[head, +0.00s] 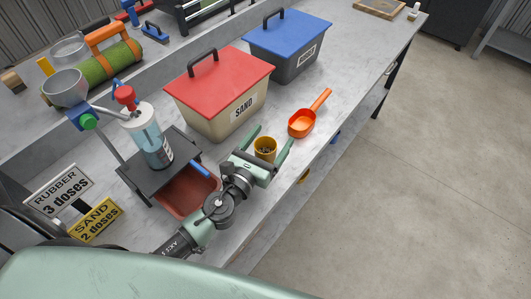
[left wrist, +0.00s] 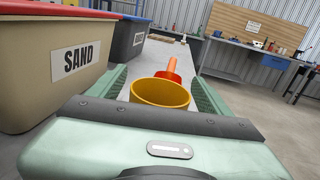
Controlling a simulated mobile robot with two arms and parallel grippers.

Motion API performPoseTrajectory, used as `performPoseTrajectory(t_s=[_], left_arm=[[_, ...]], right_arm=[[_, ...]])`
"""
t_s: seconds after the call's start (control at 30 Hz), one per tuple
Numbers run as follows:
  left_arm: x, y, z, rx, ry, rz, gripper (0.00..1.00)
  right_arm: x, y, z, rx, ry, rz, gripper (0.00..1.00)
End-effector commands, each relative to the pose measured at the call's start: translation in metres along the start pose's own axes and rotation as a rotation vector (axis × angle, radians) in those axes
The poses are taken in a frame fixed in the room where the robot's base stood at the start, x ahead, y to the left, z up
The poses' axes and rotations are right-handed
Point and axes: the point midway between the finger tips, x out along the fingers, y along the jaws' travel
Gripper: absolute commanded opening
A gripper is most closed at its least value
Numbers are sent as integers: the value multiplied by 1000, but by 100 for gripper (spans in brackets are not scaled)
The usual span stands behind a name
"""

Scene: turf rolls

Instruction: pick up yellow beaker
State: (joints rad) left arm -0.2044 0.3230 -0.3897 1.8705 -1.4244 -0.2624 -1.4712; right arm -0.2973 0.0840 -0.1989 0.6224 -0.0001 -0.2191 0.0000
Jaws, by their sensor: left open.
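The yellow beaker (head: 265,149) stands upright on the grey workbench, in front of the sand bin. My left gripper (head: 270,144) is open, with one finger on each side of the beaker. In the left wrist view the beaker (left wrist: 160,93) sits between the two green fingers, with its open rim toward me and its lower part hidden by the gripper body. I cannot tell whether a finger touches it. My right gripper is not in view.
The sand bin (head: 216,97) with a red lid stands behind the beaker, and a blue-lidded bin (head: 287,47) farther right. An orange scoop (head: 303,123) lies just beyond the beaker. A dispenser stand (head: 159,175) and red tray (head: 188,194) are on the left. The bench's front edge is close.

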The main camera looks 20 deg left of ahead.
Motion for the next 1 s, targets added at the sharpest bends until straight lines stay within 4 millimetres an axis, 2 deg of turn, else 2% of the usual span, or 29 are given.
performPoseTrajectory(t_s=[0.03,0.27,0.5,0.67,0.87,1.0], left_arm=[[0,0,0,0,0,0,73],[0,0,0,0,0,0,9],[0,0,1,1,-1,0,9],[0,0,11,2,-2,0,9],[0,-1,43,2,-3,0,9],[0,-2,84,3,-6,-3,9]], right_arm=[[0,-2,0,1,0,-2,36],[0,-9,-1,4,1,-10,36],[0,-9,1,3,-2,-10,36],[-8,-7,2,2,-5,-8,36],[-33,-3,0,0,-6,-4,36],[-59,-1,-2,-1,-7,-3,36]])
